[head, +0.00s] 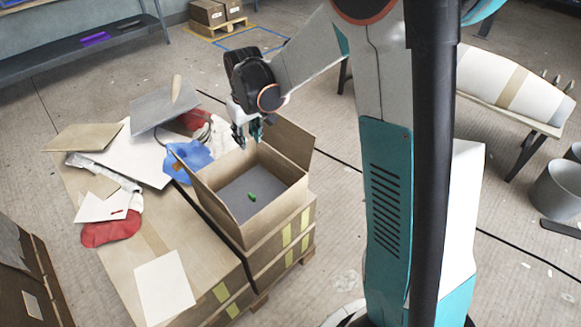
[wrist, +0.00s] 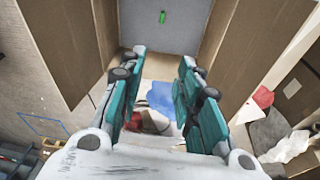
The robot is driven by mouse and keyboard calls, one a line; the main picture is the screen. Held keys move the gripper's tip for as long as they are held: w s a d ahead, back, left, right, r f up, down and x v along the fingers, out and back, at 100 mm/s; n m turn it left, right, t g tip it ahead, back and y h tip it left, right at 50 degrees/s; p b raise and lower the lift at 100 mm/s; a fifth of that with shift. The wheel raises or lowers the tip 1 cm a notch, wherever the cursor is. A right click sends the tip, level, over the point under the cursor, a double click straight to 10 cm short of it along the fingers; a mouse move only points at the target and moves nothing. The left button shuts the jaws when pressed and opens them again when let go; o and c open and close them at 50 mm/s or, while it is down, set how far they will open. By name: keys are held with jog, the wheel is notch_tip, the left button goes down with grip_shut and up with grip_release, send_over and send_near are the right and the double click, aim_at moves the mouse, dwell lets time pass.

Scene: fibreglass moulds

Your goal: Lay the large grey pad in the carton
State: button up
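The open carton (head: 222,204) stands on the boxes with its flaps up; its walls show in the wrist view (wrist: 218,35). A flat grey sheet (head: 232,192) covers the carton's floor, with a small green thing (head: 252,197) on it; the sheet also shows in the wrist view (wrist: 185,22). I cannot tell whether this sheet is the large pad. Another grey flat panel (head: 150,112) lies on the pile left of the carton, a tan handle-like piece on it. My gripper (head: 247,143) is over the carton's far edge, fingers apart and empty in the wrist view (wrist: 163,60).
A blue cloth (head: 192,160), white sheets (head: 165,287) and red pieces (head: 112,230) lie on the box stack left of the carton. A carton flap (head: 283,140) rises beside my gripper. A bench with a white roll (head: 500,80) stands at right.

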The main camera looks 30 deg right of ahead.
jog(key=s+r+t, duration=0.1)
jog(key=s+r, duration=0.3)
jog(key=s, duration=0.5)
jog(key=s+r+m+t, duration=0.1)
jog(key=s+r, duration=0.3)
jog(key=s, duration=0.5)
jog(key=s+r+m+t, duration=0.1)
jog(key=s+r, duration=0.3)
jog(key=s, duration=0.5)
jog(key=shift+t, duration=0.9)
